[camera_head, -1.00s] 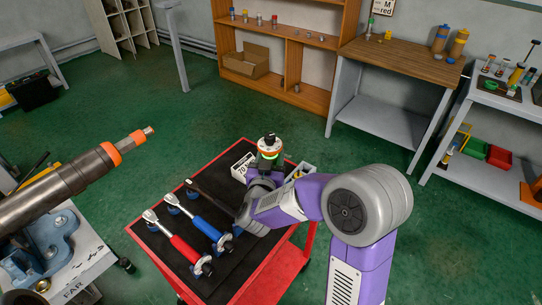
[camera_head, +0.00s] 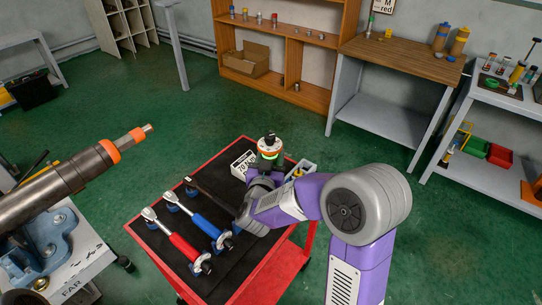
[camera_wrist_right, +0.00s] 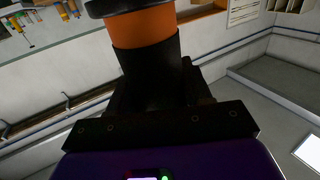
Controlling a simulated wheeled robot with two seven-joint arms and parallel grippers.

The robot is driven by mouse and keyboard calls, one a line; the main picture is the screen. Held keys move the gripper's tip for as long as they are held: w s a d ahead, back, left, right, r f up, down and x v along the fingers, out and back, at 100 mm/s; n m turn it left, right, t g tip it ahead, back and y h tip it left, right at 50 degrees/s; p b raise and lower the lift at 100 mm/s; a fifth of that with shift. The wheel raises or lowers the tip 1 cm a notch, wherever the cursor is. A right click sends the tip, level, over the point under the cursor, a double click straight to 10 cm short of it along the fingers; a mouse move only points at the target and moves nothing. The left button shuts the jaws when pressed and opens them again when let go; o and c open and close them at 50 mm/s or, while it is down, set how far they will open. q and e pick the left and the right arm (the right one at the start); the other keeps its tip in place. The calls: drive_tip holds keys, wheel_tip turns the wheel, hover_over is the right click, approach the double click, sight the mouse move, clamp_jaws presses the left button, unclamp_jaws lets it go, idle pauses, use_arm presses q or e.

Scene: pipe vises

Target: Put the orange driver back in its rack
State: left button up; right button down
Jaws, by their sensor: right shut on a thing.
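In the right wrist view, my right gripper (camera_wrist_right: 150,80) is shut on an orange cylindrical piece, the orange driver (camera_wrist_right: 145,28), which has a dark cap at its far end. Its lower part is hidden between the black fingers. On the cart lie a red-handled tool (camera_head: 184,246) and a blue-handled tool (camera_head: 207,227) on blue supports, beside a dark bar (camera_head: 205,191). I cannot tell which part is the driver's rack. My left gripper is not in view.
A dark pipe with orange rings (camera_head: 62,180) sits above a blue vise (camera_head: 50,238) at left. A wooden bench (camera_head: 405,55) stands behind. Green floor between is free.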

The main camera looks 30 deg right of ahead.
drive_tip(key=shift+f+b, duration=1.9)
drive_tip(key=shift+f, duration=0.3)
idle(2.0)
drive_tip(key=shift+c, duration=2.3)
unclamp_jaws()
drive_tip(key=shift+o, duration=0.2)
drive_tip(key=shift+f, duration=0.15)
drive_tip(key=p+v, duration=0.1)
drive_tip(key=v, duration=0.6)
drive_tip(key=shift+s+a, duration=0.2)
drive_tip(key=shift+a, duration=0.05)
